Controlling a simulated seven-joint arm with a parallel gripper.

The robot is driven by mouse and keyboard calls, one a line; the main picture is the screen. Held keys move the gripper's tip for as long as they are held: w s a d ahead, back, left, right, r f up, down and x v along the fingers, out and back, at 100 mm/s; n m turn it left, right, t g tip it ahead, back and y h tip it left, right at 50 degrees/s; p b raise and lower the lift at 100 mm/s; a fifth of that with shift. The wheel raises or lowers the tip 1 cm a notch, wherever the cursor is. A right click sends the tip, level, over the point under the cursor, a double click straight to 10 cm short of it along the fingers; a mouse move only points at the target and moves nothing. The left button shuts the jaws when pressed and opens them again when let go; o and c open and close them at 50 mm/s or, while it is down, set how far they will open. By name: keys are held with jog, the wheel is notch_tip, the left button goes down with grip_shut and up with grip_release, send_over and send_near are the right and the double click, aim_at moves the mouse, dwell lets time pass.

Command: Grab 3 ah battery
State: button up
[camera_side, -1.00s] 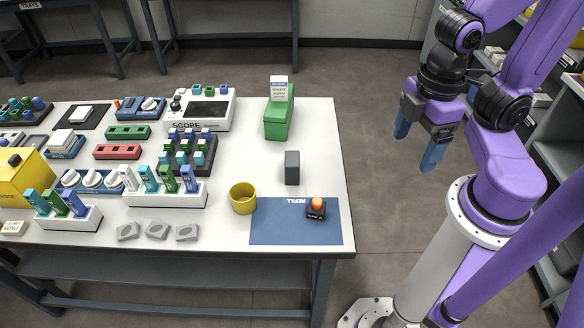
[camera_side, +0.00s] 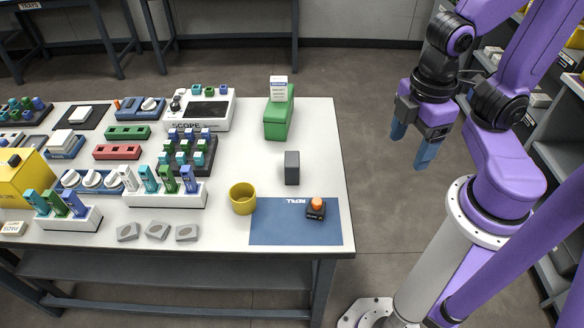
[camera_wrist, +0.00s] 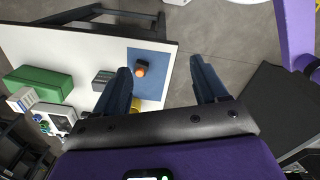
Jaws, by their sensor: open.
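No label reading 3 Ah is legible, so I cannot tell for certain which thing is the battery. A dark grey upright block (camera_side: 292,168) stands near the table's right side; it also shows in the wrist view (camera_wrist: 103,80), partly beside my left finger. A small black item with an orange top (camera_side: 316,209) sits on the blue REFILL mat (camera_side: 280,232); in the wrist view the orange-topped item (camera_wrist: 141,70) appears between my fingers. My gripper (camera_side: 410,151) is open and empty, in the air right of the table and apart from everything; its blue fingers are spread in the wrist view (camera_wrist: 160,72).
A green box (camera_side: 279,120) with a white label card stands at the back right of the table. A yellow cup (camera_side: 243,200) stands left of the mat. Racks, trays and a scope unit (camera_side: 202,110) crowd the left. The table's right strip is mostly clear.

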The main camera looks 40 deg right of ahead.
jog(key=w+a+f+n+t+h, duration=0.2)
jog(key=w+a+f+n+h, duration=0.15)
jog(key=w, duration=0.25)
jog(key=w+a+f+n+t+h, duration=0.1)
jog(key=w+a+f+n+h, duration=0.1)
jog(key=w+a+f+h, duration=0.3)
jog(key=n+t, duration=0.6)
jog(key=n, duration=0.3)
send_near(292, 160)
jog(key=shift+h, duration=0.45)
jog(key=x, duration=0.3)
jog(key=f+x, duration=0.1)
jog(key=x, duration=0.3)
jog(key=a+f+x, duration=0.1)
jog(key=x, duration=0.3)
jog(key=shift+d, duration=0.15)
jog(key=c, duration=1.3)
jog(key=shift+o, duration=0.2)
jog(key=shift+r, duration=0.1)
jog(key=shift+r, duration=0.75)
jog(key=s+d+r, duration=0.2)
jog(key=s+r, duration=0.9)
jog(key=s, duration=0.3)
jog(key=shift+d+r, duration=0.2)
jog(key=shift+d, duration=0.1)
